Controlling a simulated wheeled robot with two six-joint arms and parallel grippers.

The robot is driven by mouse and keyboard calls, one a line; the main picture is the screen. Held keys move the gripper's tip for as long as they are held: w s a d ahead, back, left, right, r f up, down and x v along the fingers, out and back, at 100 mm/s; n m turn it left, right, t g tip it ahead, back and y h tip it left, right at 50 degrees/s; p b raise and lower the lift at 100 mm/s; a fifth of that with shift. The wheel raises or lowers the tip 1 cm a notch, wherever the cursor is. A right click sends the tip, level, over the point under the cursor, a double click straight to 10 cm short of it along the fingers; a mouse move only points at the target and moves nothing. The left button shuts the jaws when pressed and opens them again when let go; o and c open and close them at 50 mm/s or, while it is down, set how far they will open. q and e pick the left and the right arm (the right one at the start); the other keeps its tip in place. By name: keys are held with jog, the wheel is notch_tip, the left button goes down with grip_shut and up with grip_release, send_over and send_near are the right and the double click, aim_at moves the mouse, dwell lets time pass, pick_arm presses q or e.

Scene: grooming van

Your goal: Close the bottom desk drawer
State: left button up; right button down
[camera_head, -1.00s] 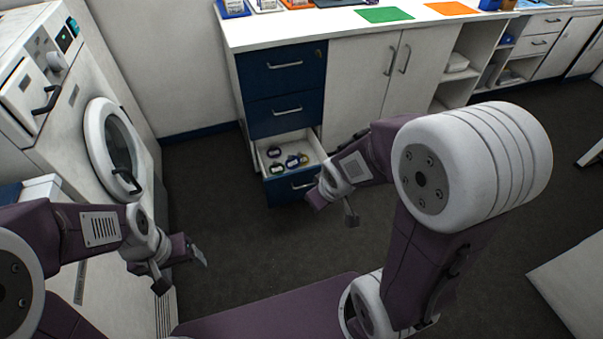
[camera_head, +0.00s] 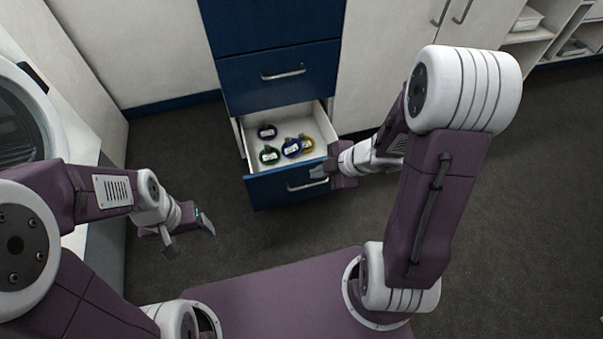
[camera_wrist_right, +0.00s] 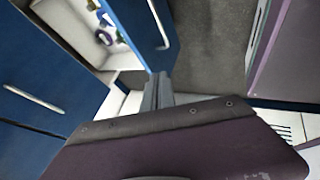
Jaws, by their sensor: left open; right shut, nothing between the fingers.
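The bottom desk drawer (camera_head: 270,187) stands pulled out of the blue drawer unit, with a blue front, a metal handle and a white inside. Its blue front also shows in the right wrist view (camera_wrist_right: 138,22). My right gripper (camera_head: 321,172) is shut and empty at the right end of the drawer front, close to the handle. In the right wrist view its fingers (camera_wrist_right: 157,92) point at the edge of the front; I cannot tell whether they touch it. My left gripper (camera_head: 192,234) is open and empty, low and left of the drawer, apart from it.
Several coloured round items (camera_head: 291,147) lie in the drawer. The blue drawer above (camera_head: 280,85) is shut. A white machine with a round door (camera_head: 22,115) stands at the left. Dark floor (camera_head: 520,200) is clear at the right.

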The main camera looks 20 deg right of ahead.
pick_arm(q)
jog(key=shift+s+f, duration=0.2)
jog(key=shift+f, duration=0.65)
pick_arm(e)
jog(key=shift+s+d+f, duration=0.1)
jog(key=shift+d+f, duration=0.1)
jog(key=shift+f, duration=0.3)
jog(key=shift+s+d+f, duration=0.1)
jog(key=shift+d+f, duration=0.05)
jog(key=shift+f, duration=0.3)
jog(key=b, duration=0.9)
send_near(291, 174)
jog(key=f, duration=0.1)
jog(key=a+f, duration=0.2)
jog(key=shift+w+f, duration=0.3)
jog(key=shift+w, duration=0.6)
pick_arm(q)
notch_tip(291, 174, down, 8)
jog(key=shift+f, duration=0.2)
